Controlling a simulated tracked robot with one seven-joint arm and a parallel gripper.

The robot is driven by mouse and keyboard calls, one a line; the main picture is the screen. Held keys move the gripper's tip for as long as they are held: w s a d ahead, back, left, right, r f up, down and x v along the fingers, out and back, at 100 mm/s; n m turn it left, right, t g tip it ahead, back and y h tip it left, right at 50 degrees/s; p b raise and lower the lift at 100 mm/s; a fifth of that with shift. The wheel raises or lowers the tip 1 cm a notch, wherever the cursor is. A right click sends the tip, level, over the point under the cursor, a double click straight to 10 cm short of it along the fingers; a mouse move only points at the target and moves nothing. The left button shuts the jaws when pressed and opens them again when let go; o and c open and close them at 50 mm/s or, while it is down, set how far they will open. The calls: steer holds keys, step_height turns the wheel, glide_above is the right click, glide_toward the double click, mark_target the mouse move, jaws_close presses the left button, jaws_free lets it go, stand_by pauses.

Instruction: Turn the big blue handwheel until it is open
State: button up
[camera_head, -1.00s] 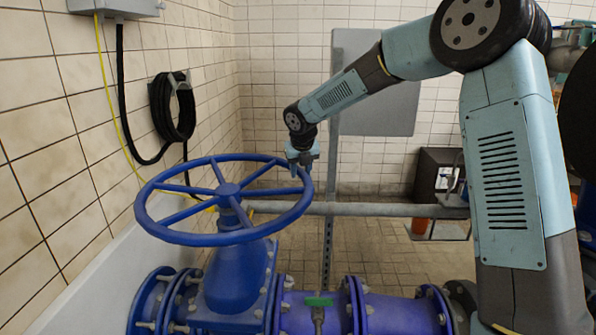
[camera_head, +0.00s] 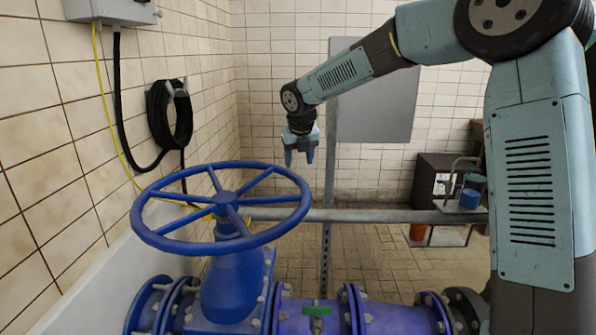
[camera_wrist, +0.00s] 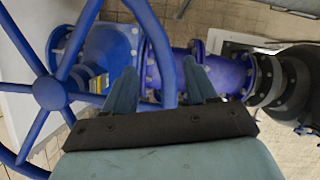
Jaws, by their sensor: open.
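The big blue handwheel (camera_head: 224,199) lies nearly level on top of the blue valve body (camera_head: 236,284), with spokes running to a central hub. My gripper (camera_head: 300,160) points down just beyond the far right part of the rim, its fingers apart. In the head view its fingertips are slightly above the rim in the picture. In the wrist view, the rim passes between the two open fingers of my gripper (camera_wrist: 163,88), and the hub (camera_wrist: 50,93) is at the left. I cannot tell whether the fingers touch the rim; nothing is clamped.
A grey horizontal pipe (camera_head: 380,215) runs behind the wheel. A blue pipe with flanges (camera_head: 380,314) and a small green-handled valve (camera_head: 317,309) lie below. A tiled wall with a coiled black hose (camera_head: 170,115) stands at the left.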

steer(key=v, duration=0.5)
steer(key=shift+r, duration=0.3)
steer(key=shift+s+d, duration=0.1)
steer(key=s+d+r+m+h, duration=0.1)
steer(key=s+d+r+m, duration=0.1)
steer(key=s+d+m, duration=0.8)
steer(key=s+d+r+m+h, duration=0.1)
steer(key=s+d+r+m, duration=0.1)
steer(key=s+d+m, duration=0.8)
steer(key=s+d+f+m, duration=0.2)
steer(key=s+d+m, duration=0.3)
steer(key=s+m, duration=0.3)
steer(key=s+d+f+m+t+y, duration=0.1)
steer(key=s+d+f+m, duration=0.1)
steer(key=s+d+m, duration=0.3)
steer(key=s+m, duration=0.3)
steer(key=m, duration=0.4)
